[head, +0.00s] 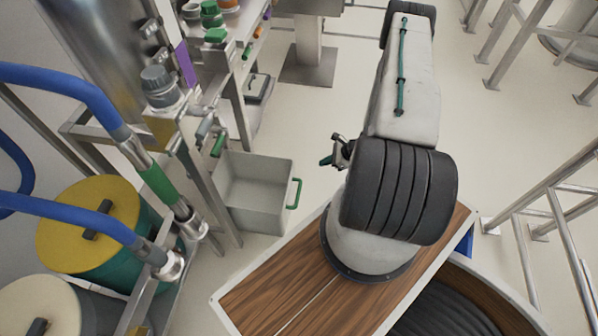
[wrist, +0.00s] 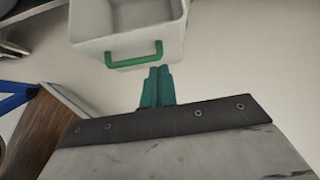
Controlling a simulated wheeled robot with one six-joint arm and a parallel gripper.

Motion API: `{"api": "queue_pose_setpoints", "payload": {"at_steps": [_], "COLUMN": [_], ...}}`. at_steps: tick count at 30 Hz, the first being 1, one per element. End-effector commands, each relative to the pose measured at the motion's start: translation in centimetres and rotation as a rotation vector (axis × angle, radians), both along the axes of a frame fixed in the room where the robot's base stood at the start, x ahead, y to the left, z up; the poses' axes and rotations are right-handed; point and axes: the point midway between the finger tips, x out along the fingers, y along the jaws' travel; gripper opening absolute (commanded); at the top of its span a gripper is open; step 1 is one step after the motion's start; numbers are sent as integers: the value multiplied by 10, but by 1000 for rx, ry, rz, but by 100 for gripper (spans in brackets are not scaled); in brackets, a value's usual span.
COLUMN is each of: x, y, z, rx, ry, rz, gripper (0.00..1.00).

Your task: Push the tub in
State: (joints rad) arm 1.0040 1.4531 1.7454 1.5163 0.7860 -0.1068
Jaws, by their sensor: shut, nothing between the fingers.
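The tub is a pale grey open box (head: 254,192) with a green handle on its right side, low beside the metal rack in the head view. It looks empty and sticks out from the rack. In the wrist view the tub (wrist: 126,28) is at the top, its green handle (wrist: 134,55) facing me. My gripper (wrist: 157,72) has teal fingers, shut and empty, just below the handle in the picture. I see a gap between them. In the head view my gripper (head: 327,160) is to the right of the tub, partly hidden by my arm.
A metal rack (head: 235,100) with bottles and jars stands behind the tub. Metal railings (head: 540,210) stand at the right. The floor between tub and gripper is clear.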

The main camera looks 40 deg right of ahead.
Motion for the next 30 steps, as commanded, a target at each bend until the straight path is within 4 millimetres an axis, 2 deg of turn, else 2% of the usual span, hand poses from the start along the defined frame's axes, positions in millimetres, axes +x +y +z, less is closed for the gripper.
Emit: {"api": "queue_pose_setpoints", "payload": {"at_steps": [3,7,20,24,30], "x": [-7,-2,47,65,77], "y": [2,8,47,59,69], "z": [-15,-25,-86,-85,-85], "rx": [11,13,13,12,11], "ry": [15,18,17,16,15], "rz": [-32,-35,-32,-30,-33], "gripper": [0,0,0,0,0]}}
